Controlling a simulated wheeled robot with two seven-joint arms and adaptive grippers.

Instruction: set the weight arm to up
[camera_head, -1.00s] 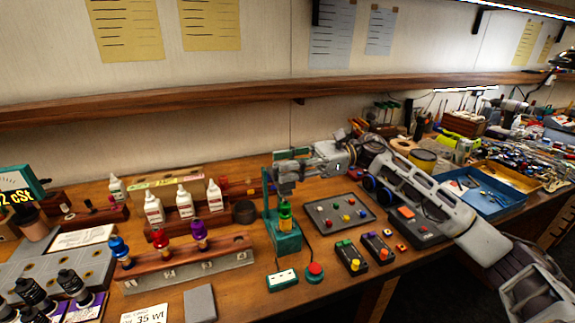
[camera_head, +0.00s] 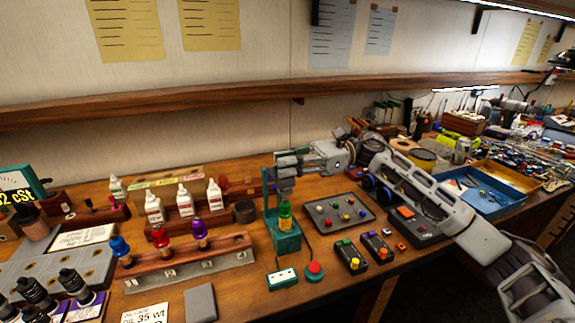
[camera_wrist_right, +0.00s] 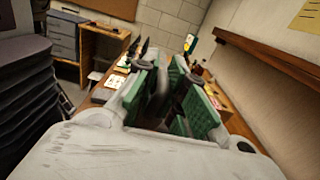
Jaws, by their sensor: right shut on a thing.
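The green test stand (camera_head: 285,240) stands upright on the bench in the middle of the head view, with a small yellow-green bottle-like part (camera_head: 285,216) at its front. My right gripper (camera_head: 284,178) is at the top of the stand, beside its green upright (camera_head: 266,190). It is shut on the stand's weight arm, which its fingers mostly hide. In the right wrist view, my gripper's green-padded fingers (camera_wrist_right: 165,72) flank a dark, narrow part. The arm's exact angle cannot be told. My left gripper is not in view.
A red button (camera_head: 314,271) and a small white-topped box (camera_head: 282,278) are in front. A wooden rack with coloured knobs (camera_head: 185,262) is to the left, white bottles (camera_head: 186,198) behind it. A shelf (camera_head: 250,98) runs above.

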